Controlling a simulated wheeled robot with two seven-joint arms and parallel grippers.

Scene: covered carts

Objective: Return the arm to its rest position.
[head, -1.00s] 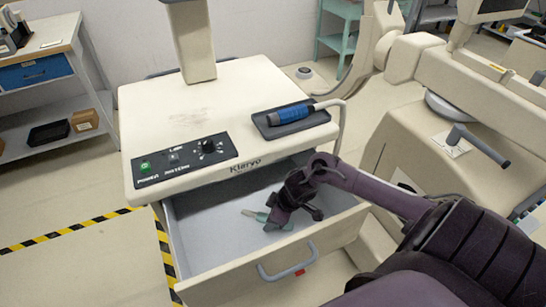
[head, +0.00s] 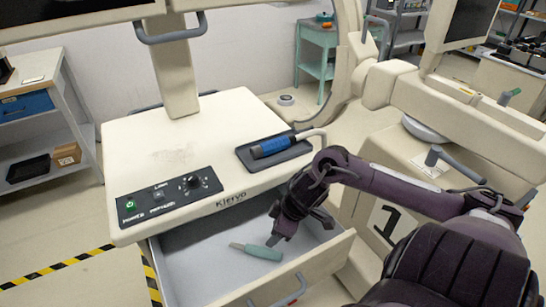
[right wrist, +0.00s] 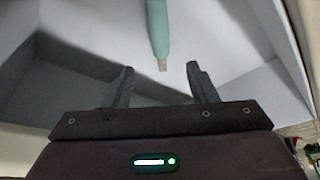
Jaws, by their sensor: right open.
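My right arm reaches in from the right in the head view. Its gripper (head: 280,236) hangs low over the open drawer (head: 195,262) of the cream cart. The gripper is open with nothing between its fingers. A teal-handled tool (head: 264,252) lies on the drawer floor just below and beside the fingers. My left gripper is out of view.
The cart top (head: 165,150) carries a control panel (head: 170,195) and a dark tray (head: 290,152) with a blue-handled device (head: 270,146). A cream machine (head: 440,90) stands at the right.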

